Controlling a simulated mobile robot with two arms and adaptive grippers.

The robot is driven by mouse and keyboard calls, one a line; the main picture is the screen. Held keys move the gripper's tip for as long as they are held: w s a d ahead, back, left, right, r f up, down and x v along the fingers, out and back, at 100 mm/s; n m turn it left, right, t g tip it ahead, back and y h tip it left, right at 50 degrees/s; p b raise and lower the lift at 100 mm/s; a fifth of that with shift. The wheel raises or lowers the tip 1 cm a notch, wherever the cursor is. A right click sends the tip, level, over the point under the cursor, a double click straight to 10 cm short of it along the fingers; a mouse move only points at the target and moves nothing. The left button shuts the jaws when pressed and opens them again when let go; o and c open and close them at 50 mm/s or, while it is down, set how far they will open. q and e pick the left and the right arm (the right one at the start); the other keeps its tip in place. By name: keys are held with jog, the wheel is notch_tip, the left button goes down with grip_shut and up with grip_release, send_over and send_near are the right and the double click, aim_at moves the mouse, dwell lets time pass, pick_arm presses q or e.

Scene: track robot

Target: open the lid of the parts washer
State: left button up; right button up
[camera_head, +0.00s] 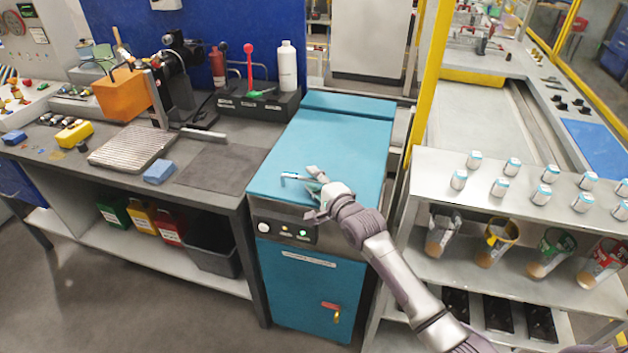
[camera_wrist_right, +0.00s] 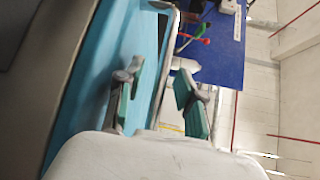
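The parts washer is a blue cabinet (camera_head: 308,285) with a control panel (camera_head: 285,231) on its front. Its wide blue lid (camera_head: 325,140) lies flat and looks closed. A thin, light handle-like bar (camera_head: 290,177) shows near the lid's front edge. My right gripper (camera_head: 313,182) is over the front part of the lid, just right of that bar. In the right wrist view my right gripper (camera_wrist_right: 158,97) has its green-padded fingers apart with nothing between them, and the blue lid (camera_wrist_right: 95,85) is beside them. Contact with the lid or bar cannot be told. My left gripper is not in view.
A workbench (camera_head: 225,165) with an orange block (camera_head: 122,95) and a bottle rack (camera_head: 255,103) stands left of the washer. A grey shelf (camera_head: 480,203) with small jars and cups stands close on the right. Floor is clear at front left.

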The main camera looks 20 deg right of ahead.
grip_shut()
dwell(0.4)
